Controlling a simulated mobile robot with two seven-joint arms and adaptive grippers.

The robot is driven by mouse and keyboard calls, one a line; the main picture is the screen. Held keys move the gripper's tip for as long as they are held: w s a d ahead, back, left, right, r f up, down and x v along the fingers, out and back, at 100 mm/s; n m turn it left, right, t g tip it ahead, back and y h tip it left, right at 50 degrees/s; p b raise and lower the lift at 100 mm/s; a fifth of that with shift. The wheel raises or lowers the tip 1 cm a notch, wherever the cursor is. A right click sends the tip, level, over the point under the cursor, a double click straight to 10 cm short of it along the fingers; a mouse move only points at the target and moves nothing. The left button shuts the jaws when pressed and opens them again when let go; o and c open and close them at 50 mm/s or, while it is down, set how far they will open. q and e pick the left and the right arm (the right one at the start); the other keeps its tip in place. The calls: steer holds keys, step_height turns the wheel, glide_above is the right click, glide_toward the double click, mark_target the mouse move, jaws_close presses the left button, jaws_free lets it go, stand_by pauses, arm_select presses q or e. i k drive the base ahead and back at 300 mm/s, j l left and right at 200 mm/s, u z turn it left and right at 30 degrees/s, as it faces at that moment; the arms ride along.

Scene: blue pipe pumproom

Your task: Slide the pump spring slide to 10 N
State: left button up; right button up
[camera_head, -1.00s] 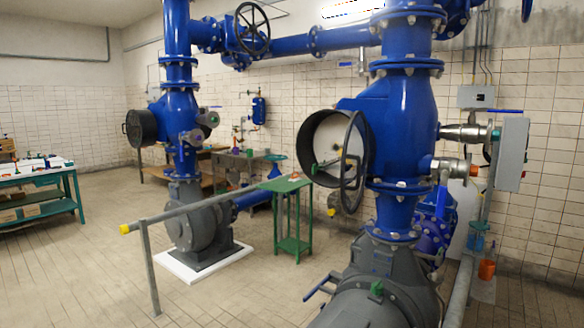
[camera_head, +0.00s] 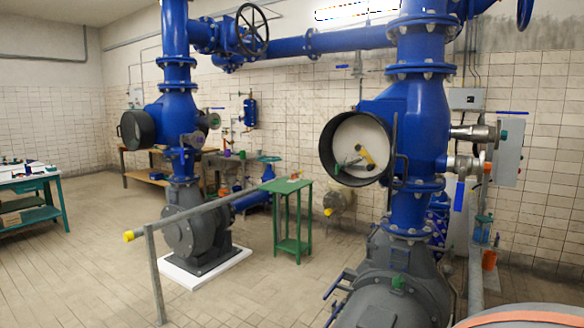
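No part marked as a spring slide or a 10 N scale can be read at this distance. The near blue pump pipe (camera_head: 420,115) stands right of centre, above a grey pump body (camera_head: 400,285). A round black housing (camera_head: 328,150) opens on its left side. Inside it are a pale disc (camera_head: 360,135), a small yellow part (camera_head: 363,156) and a small greenish lever part too small to make out. A dark cover or wheel (camera_head: 400,150) shows edge-on at the housing's right rim. Neither of my grippers is in view.
A pipe railing (camera_head: 205,208) with a yellow end crosses the left foreground. A green stand (camera_head: 289,215) is behind it. A second blue pump (camera_head: 178,115) stands further left. A teal workbench (camera_head: 35,195) is far left. A rounded orange-and-grey object (camera_head: 530,318) fills the bottom right corner.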

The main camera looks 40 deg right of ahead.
mark_target(338, 167)
steer(key=i+j+u, duration=0.25)
steer(key=i+j, duration=0.15)
steer(key=i+j+u, duration=0.3)
steer(key=i, duration=0.2)
steer(key=i+l+z, duration=0.1)
steer(key=i+z, duration=0.55)
steer(key=z, duration=0.15)
steer(key=i+j+z, duration=0.15)
steer(key=i+z, duration=0.25)
steer(key=i+l+z, duration=0.1)
steer(key=z, duration=0.4)
steer(key=i+z, duration=0.3)
steer(key=z, duration=0.15)
steer(key=i+j+z, duration=0.1)
steer(key=z, duration=0.4)
steer(key=i+j, duration=0.05)
steer(key=i, duration=0.05)
